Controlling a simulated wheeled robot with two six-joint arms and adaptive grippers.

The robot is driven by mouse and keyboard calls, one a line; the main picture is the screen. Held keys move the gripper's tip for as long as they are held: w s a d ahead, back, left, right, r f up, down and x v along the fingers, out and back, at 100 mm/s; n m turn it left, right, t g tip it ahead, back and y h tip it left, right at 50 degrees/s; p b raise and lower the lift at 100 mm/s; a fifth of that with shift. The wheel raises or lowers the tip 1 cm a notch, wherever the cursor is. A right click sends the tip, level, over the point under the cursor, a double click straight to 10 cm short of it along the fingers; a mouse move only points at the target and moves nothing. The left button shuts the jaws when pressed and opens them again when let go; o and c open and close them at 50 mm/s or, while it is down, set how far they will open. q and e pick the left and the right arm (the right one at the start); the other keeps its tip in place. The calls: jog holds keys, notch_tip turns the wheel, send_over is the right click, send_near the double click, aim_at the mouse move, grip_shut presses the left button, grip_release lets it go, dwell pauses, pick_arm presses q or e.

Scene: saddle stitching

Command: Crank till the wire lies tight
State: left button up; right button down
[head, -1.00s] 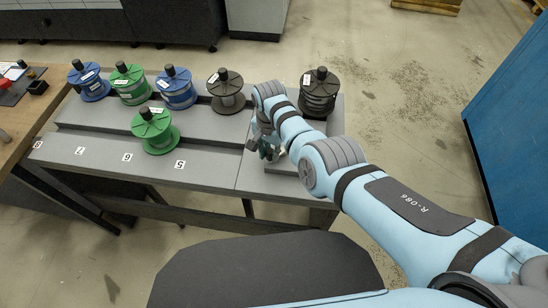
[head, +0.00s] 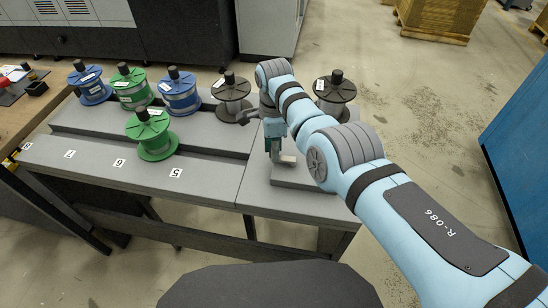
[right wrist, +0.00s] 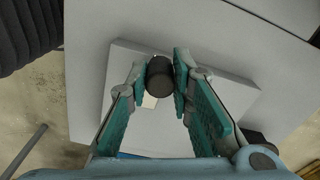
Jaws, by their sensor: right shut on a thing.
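My right gripper (right wrist: 160,75) is shut on a short dark cylindrical knob (right wrist: 159,78), which looks like the crank's handle. A small pale piece (right wrist: 150,102) shows just below the knob. In the head view the right gripper (head: 275,150) points down over the grey block at the right end of the bench, with a pale piece (head: 289,160) beside its tips. The knob is hidden there by the fingers. A dark spool (head: 334,92) stands behind, partly covered by my right arm. I cannot make out the wire. My left gripper is not in view.
On the grey bench (head: 215,185) stand blue, green and dark wire spools, such as the front green spool (head: 153,140) and a dark-flanged spool (head: 231,98). A wooden table (head: 30,115) is at left. A blue cabinet (head: 520,150) stands at right.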

jog(key=shift+w, duration=0.1)
jog(key=shift+m, duration=0.3)
jog(key=c, duration=1.4)
grip_release()
notch_tip(320, 180, up, 12)
